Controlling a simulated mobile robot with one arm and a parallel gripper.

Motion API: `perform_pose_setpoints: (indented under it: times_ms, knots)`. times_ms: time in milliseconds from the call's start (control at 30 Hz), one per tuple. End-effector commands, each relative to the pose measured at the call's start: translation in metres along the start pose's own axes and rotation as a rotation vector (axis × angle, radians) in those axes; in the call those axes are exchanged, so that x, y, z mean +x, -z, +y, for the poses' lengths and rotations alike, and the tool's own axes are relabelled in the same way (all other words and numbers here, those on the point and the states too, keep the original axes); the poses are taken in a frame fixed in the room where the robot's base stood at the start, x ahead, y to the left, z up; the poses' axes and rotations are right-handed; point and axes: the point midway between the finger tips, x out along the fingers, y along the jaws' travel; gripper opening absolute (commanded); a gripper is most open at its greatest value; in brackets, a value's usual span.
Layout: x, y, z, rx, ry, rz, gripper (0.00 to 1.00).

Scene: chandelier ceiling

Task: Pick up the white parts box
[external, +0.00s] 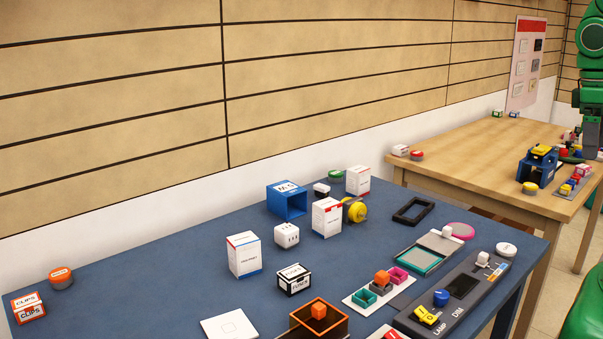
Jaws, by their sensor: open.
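Three upright white cartons with red and blue trim stand on the blue table: one in front (244,255), one in the middle (327,217) and one at the back (358,180). Their small print is too small to read, so I cannot tell which, if any, is the parts box. A smaller white box with black edges (294,280) lies near the front carton. My gripper (591,150) hangs at the far right edge over the wooden table, away from the cartons. It is open, partly cut off by the frame, and its fingertips are hard to make out.
A blue open bin (287,201), a white cube (286,235) and a yellow tape roll (356,212) stand near the cartons. An orange tray (335,330) and a control panel (460,290) fill the front right. The table's left middle is clear.

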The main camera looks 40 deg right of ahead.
Motion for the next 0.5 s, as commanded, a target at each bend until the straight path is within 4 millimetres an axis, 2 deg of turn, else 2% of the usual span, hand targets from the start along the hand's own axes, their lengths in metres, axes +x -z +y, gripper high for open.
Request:
perform_pose_setpoints:
  times_ms: [367, 500]
  knots:
    - [-0.010, 0.055, 0.014, -0.274, -0.092, 0.067, 0.94]
    - [-0.015, 0.087, 0.019, -0.433, -0.148, 0.096, 0.94]
